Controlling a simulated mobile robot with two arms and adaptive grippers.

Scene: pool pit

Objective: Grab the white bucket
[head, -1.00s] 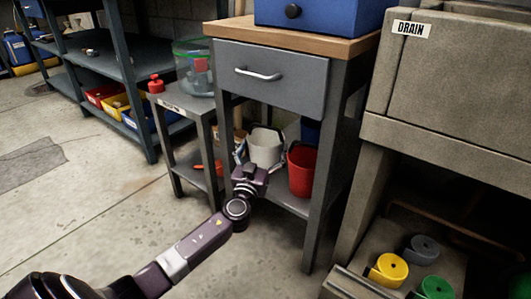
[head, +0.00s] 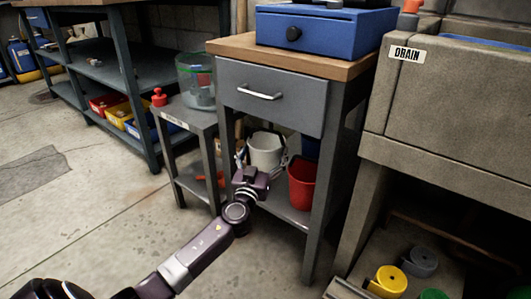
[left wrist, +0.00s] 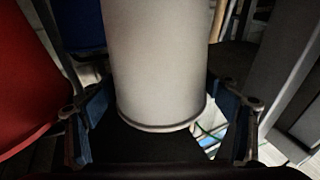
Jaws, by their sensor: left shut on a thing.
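The white bucket (head: 265,151) is under the drawer of the small workbench, above its lower shelf (head: 285,214) and left of the red bucket (head: 301,186). My left gripper (head: 262,167) reaches in from the front, with one finger on each side of the white bucket, and is shut on it. In the left wrist view the pale bucket wall (left wrist: 158,60) stands between the two blue-padded fingers (left wrist: 162,122). Its round bottom rim shows there. Whether its base touches the shelf is unclear. My right gripper is not in view.
The bench's grey front leg (head: 314,220) stands right of the red bucket. A low side table (head: 190,112) with a clear container (head: 197,85) is on the left. A concrete drain sink (head: 445,110) stands on the right. The floor at the left is open.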

